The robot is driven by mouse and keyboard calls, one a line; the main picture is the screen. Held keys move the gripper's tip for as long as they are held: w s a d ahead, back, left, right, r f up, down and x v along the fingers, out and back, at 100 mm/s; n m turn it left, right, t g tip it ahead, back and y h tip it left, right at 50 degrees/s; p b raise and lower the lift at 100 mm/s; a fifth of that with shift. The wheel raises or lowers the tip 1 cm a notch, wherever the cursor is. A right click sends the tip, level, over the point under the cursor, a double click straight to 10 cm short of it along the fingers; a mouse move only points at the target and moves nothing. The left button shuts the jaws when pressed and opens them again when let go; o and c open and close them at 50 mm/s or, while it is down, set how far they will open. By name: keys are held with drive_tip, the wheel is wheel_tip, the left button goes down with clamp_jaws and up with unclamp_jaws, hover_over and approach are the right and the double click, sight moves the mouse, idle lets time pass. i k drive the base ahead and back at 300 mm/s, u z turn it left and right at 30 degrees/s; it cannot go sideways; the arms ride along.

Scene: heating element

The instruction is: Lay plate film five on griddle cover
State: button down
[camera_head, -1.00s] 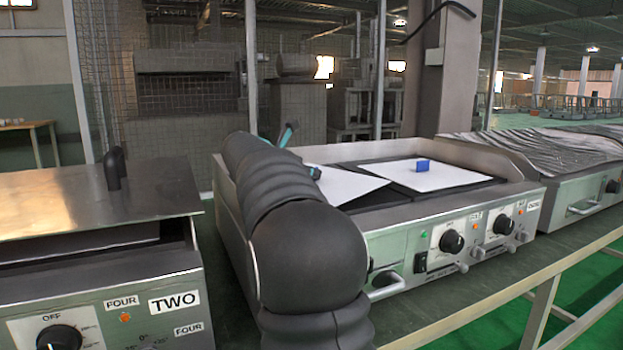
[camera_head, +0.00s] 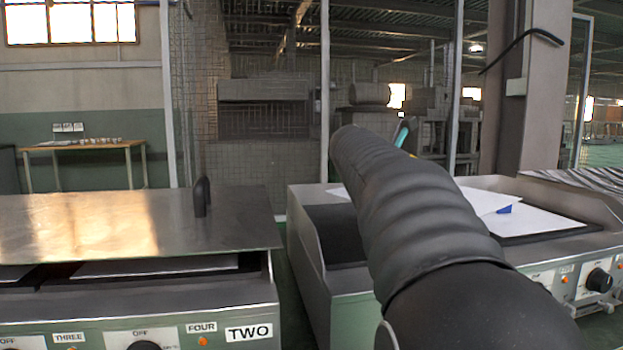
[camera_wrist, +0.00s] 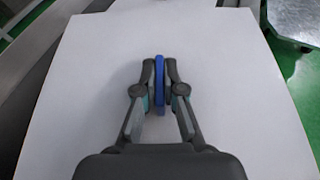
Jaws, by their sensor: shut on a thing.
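My gripper (camera_wrist: 160,75) is shut on the upright blue tab (camera_wrist: 160,88) of a white plate film (camera_wrist: 90,80). The film fills most of the wrist view, and no number on it can be read. In the head view my arm hides the gripper and much of the held film (camera_head: 482,199). The griddle cover (camera_head: 110,225) is a flat metal lid with a black upright handle (camera_head: 201,197). It lies on the unit labelled TWO at the left. The held film is to the right of this cover, near the right-hand griddle.
Another white film (camera_head: 545,223) with a blue tab (camera_head: 505,209) lies on the right-hand griddle (camera_head: 345,290). A narrow gap separates the two units. A white sheet (camera_head: 155,266) shows under the cover's front edge. The cover's top is bare apart from its handle.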

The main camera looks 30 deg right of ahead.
sight(64, 226)
drive_tip(key=u, duration=0.35)
drive_tip(key=k, duration=0.5)
drive_tip(key=u, duration=1.05)
drive_tip(key=k, duration=0.85)
drive_tip(key=u, duration=0.2)
drive_tip(key=i, duration=1.9)
drive_tip(key=u, duration=0.05)
